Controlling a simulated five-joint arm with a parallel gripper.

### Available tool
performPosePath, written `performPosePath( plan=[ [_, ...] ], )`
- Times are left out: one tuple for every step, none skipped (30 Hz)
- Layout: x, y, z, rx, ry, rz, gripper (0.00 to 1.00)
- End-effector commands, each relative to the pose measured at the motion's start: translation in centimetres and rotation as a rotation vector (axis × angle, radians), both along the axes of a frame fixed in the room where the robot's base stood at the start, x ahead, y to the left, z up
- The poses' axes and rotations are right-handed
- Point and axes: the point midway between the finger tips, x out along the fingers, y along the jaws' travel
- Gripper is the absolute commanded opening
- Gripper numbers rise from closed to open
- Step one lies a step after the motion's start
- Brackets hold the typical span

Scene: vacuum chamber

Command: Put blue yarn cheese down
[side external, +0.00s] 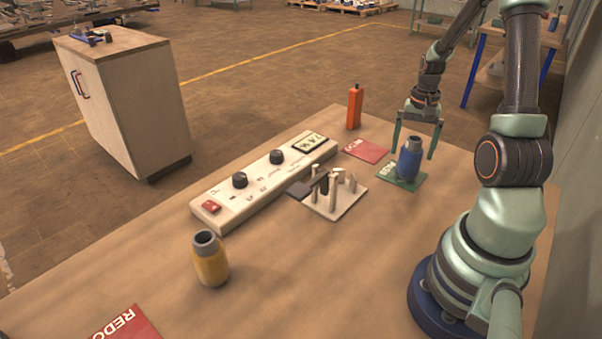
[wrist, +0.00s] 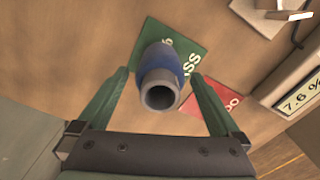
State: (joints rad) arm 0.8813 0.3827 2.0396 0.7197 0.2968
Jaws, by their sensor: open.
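No cheese or yarn shows; the blue thing in view is a bottle-like canister (side external: 409,164) with a grey neck. It stands upright on a green card (side external: 389,177) at the right of the table. My gripper (side external: 414,150) points down over it, open, with one finger on each side. In the wrist view the canister (wrist: 161,78) sits between the spread fingers (wrist: 160,76), with gaps visible on both sides. The green card (wrist: 196,50) shows behind it. The canister hides part of the card.
A red card (side external: 366,151) and an orange bottle (side external: 354,107) are nearby. A long control box (side external: 262,183) and a small tool stand (side external: 340,205) lie to the left. A yellow canister (side external: 210,261) and another red card (side external: 127,325) are nearer the front. Bare table lies between.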

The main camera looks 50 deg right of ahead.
Motion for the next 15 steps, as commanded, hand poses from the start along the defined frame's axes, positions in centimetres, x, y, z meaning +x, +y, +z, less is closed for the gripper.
performPosePath(
  plan=[
    [0.1,-0.1,1.1,-0.005,-0.004,0.000,1.00],
    [0.1,-0.1,1.7,-0.006,-0.005,0.000,1.00],
    [0.1,-0.1,2.6,-0.006,-0.006,0.000,1.00],
    [0.1,-0.1,3.2,-0.006,-0.005,0.000,1.00],
    [0.1,-0.1,3.9,-0.007,-0.005,0.000,1.00],
    [0.1,-0.1,4.8,-0.007,-0.005,0.000,1.00],
    [0.1,-0.1,5.4,-0.007,-0.005,0.000,1.00],
    [0.1,-0.1,5.9,-0.005,-0.004,0.000,1.00],
    [0.1,-0.1,6.7,-0.005,-0.004,0.000,1.00],
    [0.1,-0.1,7.2,-0.005,-0.004,0.000,1.00],
    [0.1,-0.1,7.7,-0.005,-0.004,0.000,1.00],
    [0.1,-0.1,8.2,-0.004,-0.004,0.000,1.00],
    [0.0,-0.1,8.6,-0.003,-0.002,0.000,1.00],
    [0.0,-0.1,8.9,-0.003,-0.002,0.000,1.00],
    [0.0,-0.1,9.3,-0.002,-0.002,0.000,1.00]
  ],
)
